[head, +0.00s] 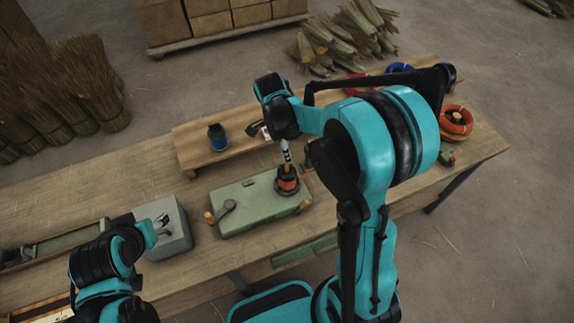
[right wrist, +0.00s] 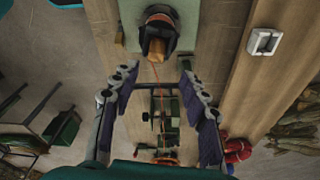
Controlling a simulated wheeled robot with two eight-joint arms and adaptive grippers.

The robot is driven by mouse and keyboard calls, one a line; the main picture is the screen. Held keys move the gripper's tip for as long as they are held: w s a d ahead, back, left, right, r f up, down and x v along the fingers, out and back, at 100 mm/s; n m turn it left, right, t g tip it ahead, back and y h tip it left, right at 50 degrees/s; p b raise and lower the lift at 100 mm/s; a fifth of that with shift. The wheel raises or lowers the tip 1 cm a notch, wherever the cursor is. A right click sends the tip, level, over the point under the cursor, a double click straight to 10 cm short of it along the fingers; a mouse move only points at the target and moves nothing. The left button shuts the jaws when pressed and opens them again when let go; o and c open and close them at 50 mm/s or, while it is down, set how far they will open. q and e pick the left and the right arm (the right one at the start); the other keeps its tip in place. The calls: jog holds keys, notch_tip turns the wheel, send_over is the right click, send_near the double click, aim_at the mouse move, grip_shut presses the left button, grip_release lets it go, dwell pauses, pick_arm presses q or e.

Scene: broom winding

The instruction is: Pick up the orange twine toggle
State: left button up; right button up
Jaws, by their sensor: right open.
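An orange-banded piece in a black round holder (head: 287,184) stands on the pale green box (head: 240,212). In the right wrist view a brown-orange end (right wrist: 156,47) shows in that holder, and a thin orange twine runs down from it. I cannot single out the toggle with certainty. My right gripper (right wrist: 158,78) is open, with its fingers on either side of the twine and the holder just beyond the tips. In the head view my right gripper hangs over the holder, partly hidden. My left gripper (head: 158,222) is by the grey block (head: 167,238); its jaw state is unclear.
A raised wooden shelf (head: 193,158) holds a dark blue cup (head: 217,137). An orange twine coil (head: 456,120) lies at the bench's right end. Bare bench lies at the left (head: 80,195).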

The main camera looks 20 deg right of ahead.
aim_at(287, 167)
jog(key=f, duration=0.4)
jog(key=f+b, duration=0.1)
jog(key=f, duration=0.1)
jog(key=shift+s+f, duration=0.2)
jog(key=shift+s, duration=0.15)
jog(key=c, duration=1)
